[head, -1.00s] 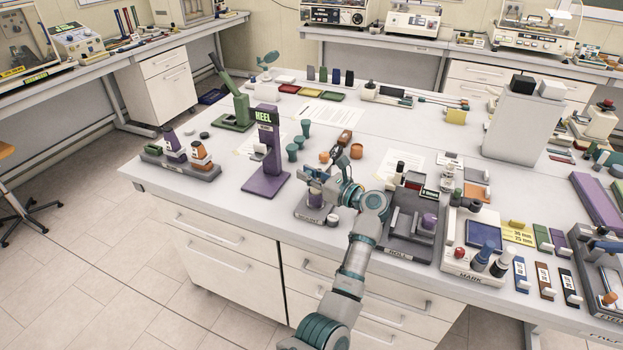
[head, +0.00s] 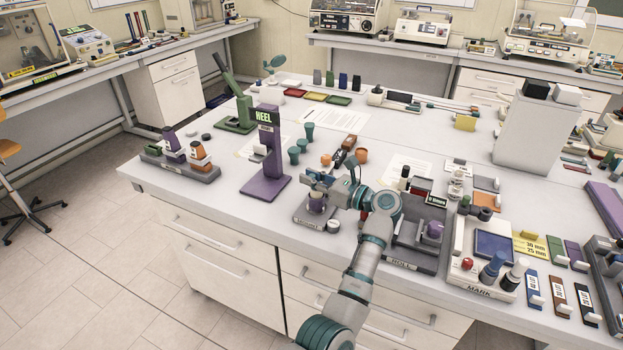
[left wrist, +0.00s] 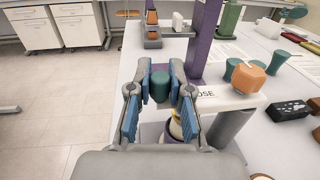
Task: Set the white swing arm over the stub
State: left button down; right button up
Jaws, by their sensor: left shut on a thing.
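The white swing arm (left wrist: 240,101) shows in the left wrist view as a flat white bar with lettering, partly hidden by my fingers. A teal knob (left wrist: 160,86) stands between the blue pads of my left gripper (left wrist: 160,80), which is shut on it. A grey post (left wrist: 230,124) is under the bar's right part. A purple and yellow round piece (left wrist: 177,128) is below the bar, partly hidden; I cannot tell if it is the stub. In the head view my left gripper (head: 322,184) is over a small grey base (head: 308,216) with a purple piece (head: 316,204). My right gripper is out of view.
The purple HEEL stand (head: 266,160) is just left of my gripper. Teal cups (head: 294,155) and an orange piece (head: 361,155) stand behind it. The grey ROLL station (head: 412,262) is close on the right. The table's front edge is near.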

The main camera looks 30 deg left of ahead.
pick_arm(q)
jog(key=c, duration=1.1)
grip_release()
jog(key=shift+w+d, duration=0.15)
jog(key=shift+d, duration=0.05)
jog(key=shift+o, duration=0.2)
jog(key=shift+d, duration=0.1)
jog(key=shift+d, duration=0.15)
jog(key=d, duration=1.2)
jog(key=shift+w, duration=0.15)
jog(key=shift+a+f, duration=0.1)
